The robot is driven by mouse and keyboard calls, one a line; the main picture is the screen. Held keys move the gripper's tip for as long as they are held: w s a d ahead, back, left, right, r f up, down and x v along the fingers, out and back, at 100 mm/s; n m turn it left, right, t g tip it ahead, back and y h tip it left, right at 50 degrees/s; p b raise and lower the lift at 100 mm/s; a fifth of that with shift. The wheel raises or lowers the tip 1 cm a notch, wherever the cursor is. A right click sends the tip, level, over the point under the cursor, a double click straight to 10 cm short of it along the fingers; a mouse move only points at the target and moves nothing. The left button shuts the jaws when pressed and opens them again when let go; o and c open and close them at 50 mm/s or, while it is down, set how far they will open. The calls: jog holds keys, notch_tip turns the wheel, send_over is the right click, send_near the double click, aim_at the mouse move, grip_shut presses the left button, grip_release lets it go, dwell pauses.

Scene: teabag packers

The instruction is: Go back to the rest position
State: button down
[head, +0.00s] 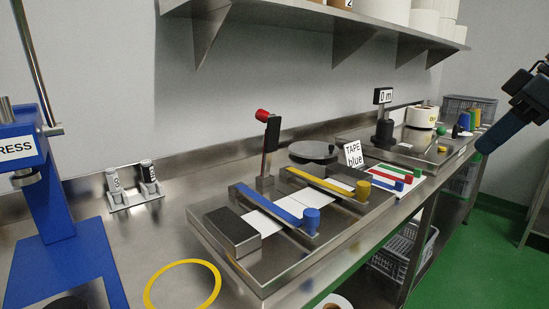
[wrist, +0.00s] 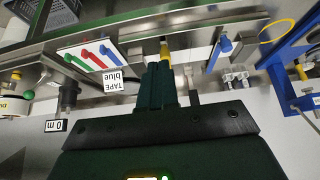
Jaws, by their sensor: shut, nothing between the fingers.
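The bench scene appears upside down there. The yellow bar (wrist: 165,52) appears just beyond the fingertips, and the wrist view alone does not show how far off it is.
A steel fixture (head: 262,285) with blue (head: 275,205) and yellow (head: 320,182) bars stands mid-bench. A blue press (head: 45,220) and yellow ring (head: 150,295) are at left. A wall shelf (head: 290,14) hangs above. Green floor (head: 490,240) is clear at right.

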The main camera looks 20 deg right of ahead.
jog(key=w+a+f+m+t+y, duration=0.1)
jog(key=w+a+f+t+y, duration=0.2)
jog(key=w+a, duration=0.4)
jog(key=w+a+m+t+y, duration=0.1)
jog(key=w+a+t+y, duration=0.25)
jog(key=a+t, duration=0.4)
jog(key=s+a+f+m+t+h+p, duration=0.1)
jog(key=s+a+f+m+t+h, duration=0.1)
jog(key=a+f+m+h, duration=0.5)
jog(key=s+a+f+m+g+h+p, duration=0.1)
jog(key=s+a+f, duration=0.2)
jog(key=s+f, duration=0.55)
jog(key=s+a+f+m+g+h, duration=0.1)
jog(key=s+a+f+h, duration=0.15)
jog(key=s+f, duration=0.6)
jog(key=s+d+n+g+y, duration=0.1)
jog(key=s+n, duration=0.6)
jog(key=s, duration=1.4)
jog(key=shift+s+r+g+y+p, duration=0.15)
jog(key=shift+r+g+y+p, duration=0.2)
jog(key=shift+r+y, duration=0.1)
